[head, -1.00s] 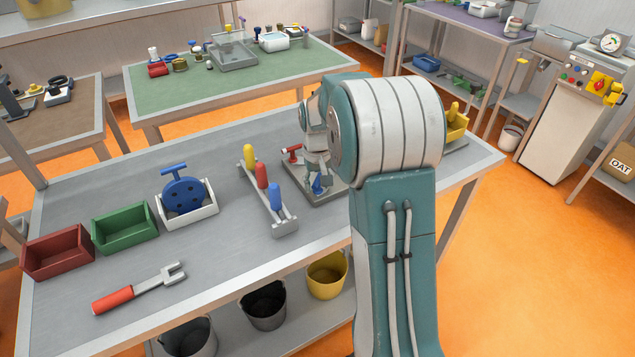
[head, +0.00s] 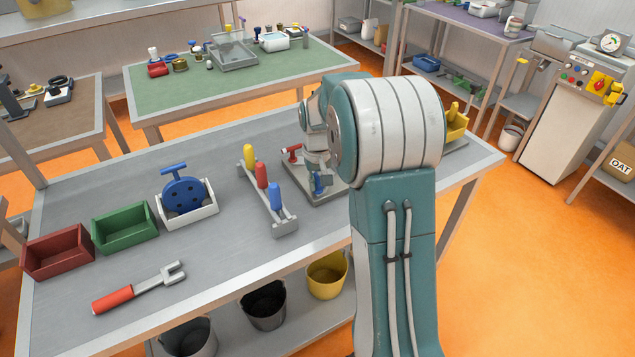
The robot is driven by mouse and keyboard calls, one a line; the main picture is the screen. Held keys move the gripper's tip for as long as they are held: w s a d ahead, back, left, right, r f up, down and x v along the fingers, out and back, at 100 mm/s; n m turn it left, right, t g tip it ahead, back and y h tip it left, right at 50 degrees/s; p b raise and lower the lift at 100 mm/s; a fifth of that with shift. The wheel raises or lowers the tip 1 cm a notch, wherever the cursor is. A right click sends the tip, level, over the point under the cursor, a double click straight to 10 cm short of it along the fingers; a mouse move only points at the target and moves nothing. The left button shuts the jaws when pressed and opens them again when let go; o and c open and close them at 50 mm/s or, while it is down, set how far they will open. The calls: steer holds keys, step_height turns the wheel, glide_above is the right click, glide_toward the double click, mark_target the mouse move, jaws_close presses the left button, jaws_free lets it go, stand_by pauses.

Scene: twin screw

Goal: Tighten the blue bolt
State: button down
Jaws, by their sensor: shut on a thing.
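The blue bolt (head: 319,183) stands on a grey plate (head: 312,199) at the right part of the workbench, partly covered by my arm. The red bolt (head: 292,153) with a cross handle stands on the same plate, to its left and farther back. My gripper (head: 318,172) is at the top of the blue bolt and shut on it. My own arm covers most of the gripper, so the fingers show only in small part. How deep the blue bolt sits cannot be told.
On the bench are a rack (head: 283,226) with yellow, red and blue handles, a white box (head: 204,216) with a blue wheel, a green bin (head: 124,229), a red bin (head: 57,253) and a red-handled wrench (head: 140,287).

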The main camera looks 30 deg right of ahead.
mark_target(317, 176)
stand_by(0.8)
steer(key=c, duration=0.6)
jaws_free()
steer(key=shift+c, duration=0.2)
step_height(317, 176, up, 12)
steer(key=shift+w+f, duration=0.1)
